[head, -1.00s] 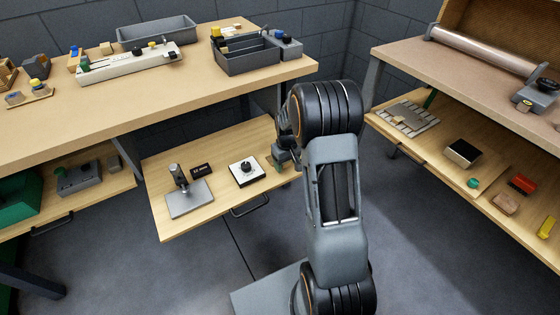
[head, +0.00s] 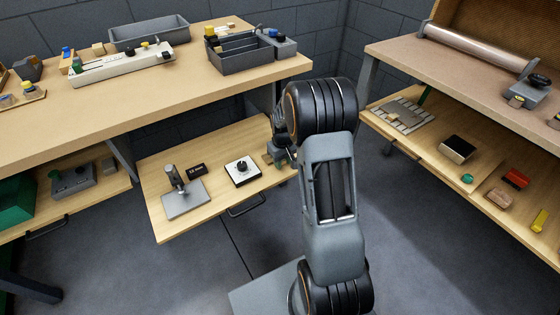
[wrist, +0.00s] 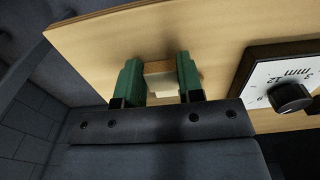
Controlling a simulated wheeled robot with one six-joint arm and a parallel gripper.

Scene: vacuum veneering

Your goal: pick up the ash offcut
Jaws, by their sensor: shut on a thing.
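The ash offcut (wrist: 160,68), a small block with a brown face and a paler face, sits between the green fingers of my gripper (wrist: 158,80) in the wrist view. The fingers are shut on its two sides. Behind it is the pale wooden pull-out shelf (wrist: 100,40); I cannot tell whether the block touches it. In the head view my gripper (head: 280,156) is at the right end of that shelf, partly hidden by my arm, and the block is too small to make out surely.
A white dial gauge (head: 242,171) stands close to my gripper, also in the wrist view (wrist: 285,85). A stand with a grey base (head: 183,198) and a small black display (head: 196,169) are farther left. The workbench (head: 130,105) overhangs behind; another bench (head: 480,75) stands right.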

